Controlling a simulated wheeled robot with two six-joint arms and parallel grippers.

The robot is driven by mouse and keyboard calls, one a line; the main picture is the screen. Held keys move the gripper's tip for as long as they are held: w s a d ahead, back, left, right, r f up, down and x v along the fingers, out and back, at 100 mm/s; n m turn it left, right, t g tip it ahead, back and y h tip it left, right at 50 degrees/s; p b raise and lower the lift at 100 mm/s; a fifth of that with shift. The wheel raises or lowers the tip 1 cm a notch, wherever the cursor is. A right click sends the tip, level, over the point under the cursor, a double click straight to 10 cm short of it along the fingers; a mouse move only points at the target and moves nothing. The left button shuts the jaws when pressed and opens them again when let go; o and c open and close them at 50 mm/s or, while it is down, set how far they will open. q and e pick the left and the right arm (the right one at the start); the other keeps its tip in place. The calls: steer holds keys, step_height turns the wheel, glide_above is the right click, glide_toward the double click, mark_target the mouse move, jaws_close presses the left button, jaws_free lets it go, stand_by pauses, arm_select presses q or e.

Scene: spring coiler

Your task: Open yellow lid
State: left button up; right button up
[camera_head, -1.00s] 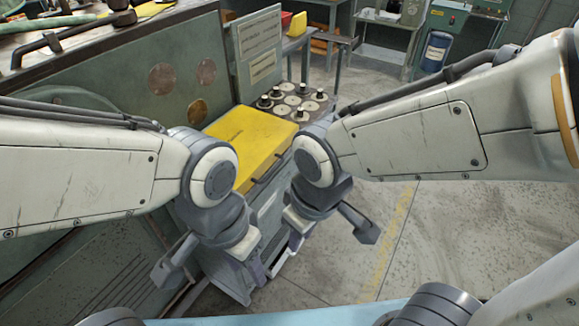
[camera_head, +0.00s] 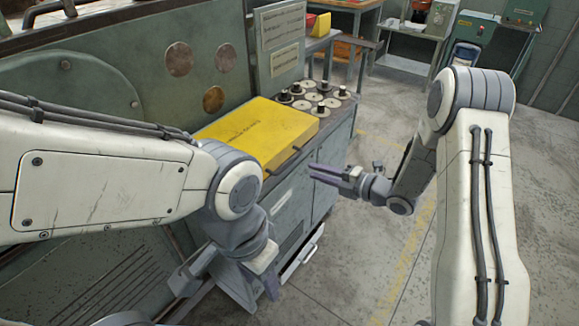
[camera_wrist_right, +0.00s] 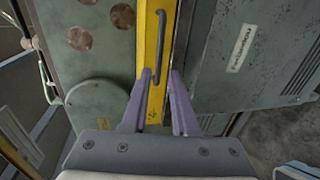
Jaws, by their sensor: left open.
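The yellow lid (camera_head: 258,130) is shut and lies flat on the green machine cabinet. Its dark handle (camera_head: 284,160) runs along the front edge, and it also shows in the right wrist view (camera_wrist_right: 161,45). My right gripper (camera_head: 318,173) points left toward that front edge and looks apart from it. In the right wrist view its purple fingers (camera_wrist_right: 162,88) are spread and empty, in line with the handle end and the yellow front face. My left gripper (camera_head: 262,290) hangs low in front of the cabinet, open, partly hidden by its wrist.
Several dark knobs on round pale plates (camera_head: 316,97) sit on the cabinet top behind the lid. A sign panel (camera_head: 279,40) stands upright beside them. Open floor (camera_head: 385,250) lies right of the cabinet. Tables and green machines stand farther back.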

mark_target(289, 162)
steer(key=p+x, duration=0.1)
steer(key=x, duration=0.9)
steer(key=shift+a+p, duration=0.1)
steer(key=shift+p, duration=0.2)
jaws_close()
stand_by(1.0)
